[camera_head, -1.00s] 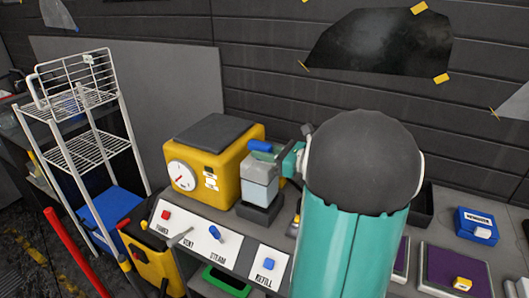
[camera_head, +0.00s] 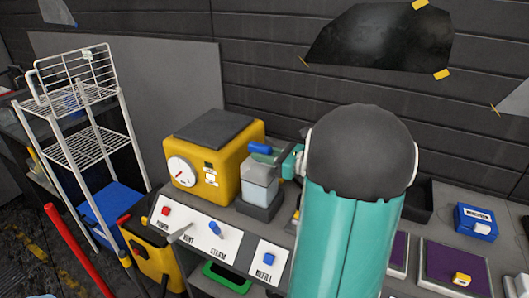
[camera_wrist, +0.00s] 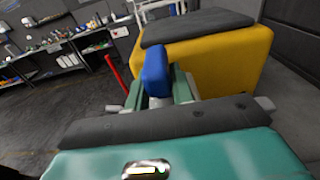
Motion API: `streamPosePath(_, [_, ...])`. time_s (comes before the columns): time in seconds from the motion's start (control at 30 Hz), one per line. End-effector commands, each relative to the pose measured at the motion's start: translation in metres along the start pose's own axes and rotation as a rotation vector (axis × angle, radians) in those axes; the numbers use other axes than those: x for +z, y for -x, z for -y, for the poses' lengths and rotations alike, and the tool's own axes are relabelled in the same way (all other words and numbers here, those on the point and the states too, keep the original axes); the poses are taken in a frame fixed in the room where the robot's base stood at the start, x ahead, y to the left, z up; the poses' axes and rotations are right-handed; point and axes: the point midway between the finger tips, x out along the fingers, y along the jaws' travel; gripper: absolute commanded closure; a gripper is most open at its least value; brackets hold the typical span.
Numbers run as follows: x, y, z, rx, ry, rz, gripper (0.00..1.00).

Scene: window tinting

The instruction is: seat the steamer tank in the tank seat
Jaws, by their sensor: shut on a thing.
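The steamer tank (camera_head: 259,182) is a pale, translucent box with a blue top handle (camera_head: 260,148). It stands upright beside the yellow steamer (camera_head: 232,165). Its lower end is at the dark tank seat (camera_head: 262,212); I cannot tell whether it rests fully down. My gripper (camera_head: 277,157) is shut on the tank's handle. In the wrist view the blue handle (camera_wrist: 156,72) stands between the green fingers of my gripper (camera_wrist: 158,92), and the tank's body is hidden. The steamer (camera_wrist: 215,62) fills the back there.
A panel (camera_head: 205,238) with a red button, levers and a blue refill button lies in front of the steamer. A green-rimmed tray (camera_head: 226,277) sits below it. A white wire rack (camera_head: 84,145) stands left. A blue box (camera_head: 476,223) and purple pads (camera_head: 453,265) lie right.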

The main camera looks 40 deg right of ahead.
Motion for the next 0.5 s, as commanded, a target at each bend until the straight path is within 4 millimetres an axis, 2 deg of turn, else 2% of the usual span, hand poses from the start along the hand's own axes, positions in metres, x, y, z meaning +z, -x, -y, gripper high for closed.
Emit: streamPosePath(0.5, [-0.011,-0.001,0.000,0.000,0.001,0.001,1.00])
